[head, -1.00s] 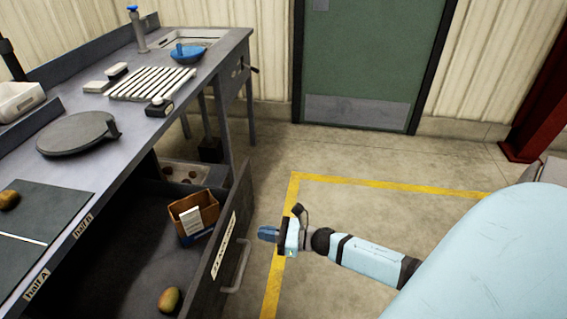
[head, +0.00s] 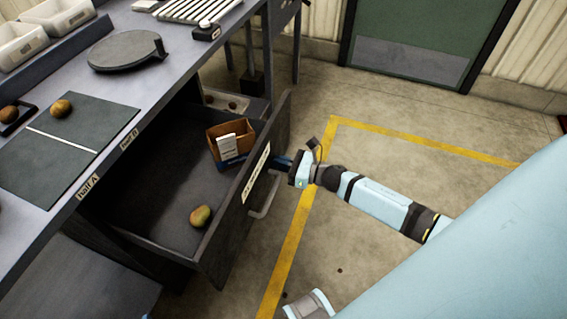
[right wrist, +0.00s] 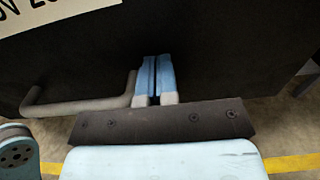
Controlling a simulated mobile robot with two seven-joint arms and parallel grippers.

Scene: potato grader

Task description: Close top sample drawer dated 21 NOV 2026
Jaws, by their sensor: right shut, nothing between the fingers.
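The sample drawer (head: 241,211) stands pulled out under the bench, its front facing right. Its white label (head: 255,172) is too small to read in the head view; the right wrist view shows part of the label (right wrist: 50,12), with "OV" legible. A grey bar handle (head: 265,203) is on the front; the handle (right wrist: 80,105) also shows in the right wrist view. My right gripper (head: 282,162) is shut and empty, its blue fingertips (right wrist: 155,72) at the drawer front beside the handle's end. I cannot tell whether they touch it. My left gripper is not in view.
Inside the drawer are a potato (head: 201,216) and a brown box (head: 222,134) with white cards. The bench top (head: 150,115) above holds a dark mat (head: 75,172), a round plate (head: 125,50) and white bins (head: 20,42).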

